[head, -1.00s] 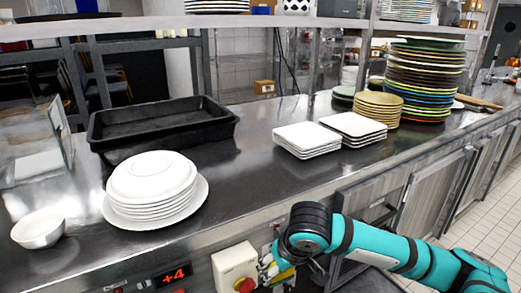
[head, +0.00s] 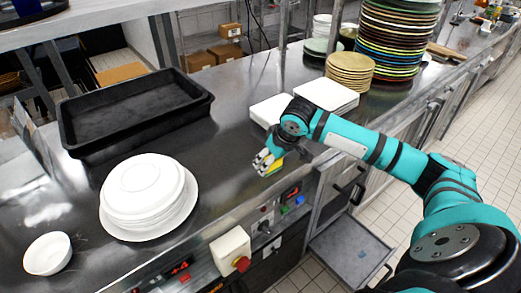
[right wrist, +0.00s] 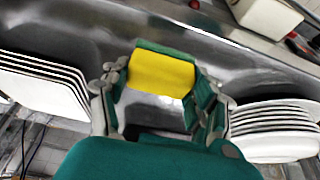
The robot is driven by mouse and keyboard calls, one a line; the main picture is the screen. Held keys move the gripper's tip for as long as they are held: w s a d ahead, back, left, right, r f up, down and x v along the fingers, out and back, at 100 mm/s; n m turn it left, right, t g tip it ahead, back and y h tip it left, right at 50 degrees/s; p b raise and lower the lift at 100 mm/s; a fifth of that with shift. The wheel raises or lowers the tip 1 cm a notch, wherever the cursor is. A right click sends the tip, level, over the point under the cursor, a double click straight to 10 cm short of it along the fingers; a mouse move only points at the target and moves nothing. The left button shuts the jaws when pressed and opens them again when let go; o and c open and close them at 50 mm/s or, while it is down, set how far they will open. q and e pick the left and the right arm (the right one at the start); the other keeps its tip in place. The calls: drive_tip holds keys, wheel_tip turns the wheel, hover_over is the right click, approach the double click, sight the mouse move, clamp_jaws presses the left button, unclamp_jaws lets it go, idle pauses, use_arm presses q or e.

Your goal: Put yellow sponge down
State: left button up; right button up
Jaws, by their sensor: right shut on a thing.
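The yellow sponge (right wrist: 161,73), with a green layer along one side, sits between the fingers of my right gripper (right wrist: 160,88) in the right wrist view. My right gripper (head: 268,165) is shut on it. My left gripper is not in view.
Square white plates (head: 327,95) stand behind the gripper. A stack of round white plates (head: 147,192), a white bowl (head: 47,253) and a black tray (head: 135,112) are to the left. Bare counter lies between. A red-knobbed switch box (head: 231,250) is at the front.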

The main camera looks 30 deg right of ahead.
drive_tip(key=w, duration=0.2)
drive_tip(key=w+d+p, duration=0.1)
drive_tip(key=w, duration=0.5)
drive_tip(key=shift+d+f, duration=0.25)
drive_tip(key=shift+f, duration=0.1)
wheel_tip(320, 180, down, 3)
drive_tip(key=shift+s+r+p, duration=0.1)
drive_tip(key=shift+r+p, duration=0.05)
drive_tip(key=shift+p, duration=0.5)
drive_tip(key=shift+f, duration=0.45)
drive_tip(key=shift+f, duration=0.1)
drive_tip(key=o, duration=1)
drive_tip(key=b+v, duration=0.1)
drive_tip(key=v, duration=1.1)
